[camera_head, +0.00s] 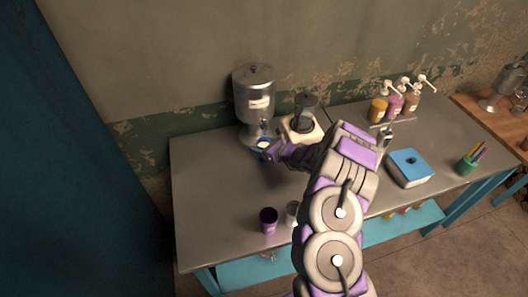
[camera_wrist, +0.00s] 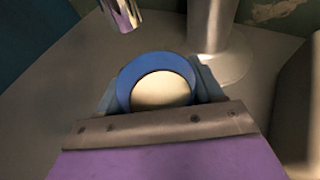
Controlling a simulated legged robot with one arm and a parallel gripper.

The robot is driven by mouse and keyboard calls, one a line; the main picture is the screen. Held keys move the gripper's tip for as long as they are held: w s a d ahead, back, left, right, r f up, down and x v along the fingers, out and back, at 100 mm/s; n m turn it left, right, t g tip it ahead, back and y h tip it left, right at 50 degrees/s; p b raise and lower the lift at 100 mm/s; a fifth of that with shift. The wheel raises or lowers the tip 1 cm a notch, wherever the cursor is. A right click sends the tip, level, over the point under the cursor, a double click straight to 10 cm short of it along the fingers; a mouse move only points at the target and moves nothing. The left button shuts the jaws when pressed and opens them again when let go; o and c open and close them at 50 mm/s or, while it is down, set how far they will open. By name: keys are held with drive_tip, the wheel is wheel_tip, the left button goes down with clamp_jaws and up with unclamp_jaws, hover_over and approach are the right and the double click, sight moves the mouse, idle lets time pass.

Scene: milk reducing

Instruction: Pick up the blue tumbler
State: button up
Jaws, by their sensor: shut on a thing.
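The blue tumbler (camera_wrist: 155,66) shows in the wrist view with a round blue rim and pale cream liquid inside. My gripper (camera_wrist: 160,100) is shut on it, with a grey finger at each side of the cup. In the head view the tumbler (camera_head: 262,145) is at the back of the table, just below the metal dispenser (camera_head: 254,100). My gripper (camera_head: 272,150) reaches it from the right there. The tumbler's lower part is hidden by my gripper, so I cannot tell whether it touches the table.
A purple cup (camera_head: 269,221) and a partly hidden pale cup (camera_head: 292,211) stand near the front edge. A machine with a dark top (camera_head: 304,115) stands beside the dispenser. Pump bottles (camera_head: 395,103), a blue-lidded box (camera_head: 409,168) and a green pen holder (camera_head: 468,164) are right. The table's left is clear.

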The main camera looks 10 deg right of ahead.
drive_tip(key=c, duration=0.6)
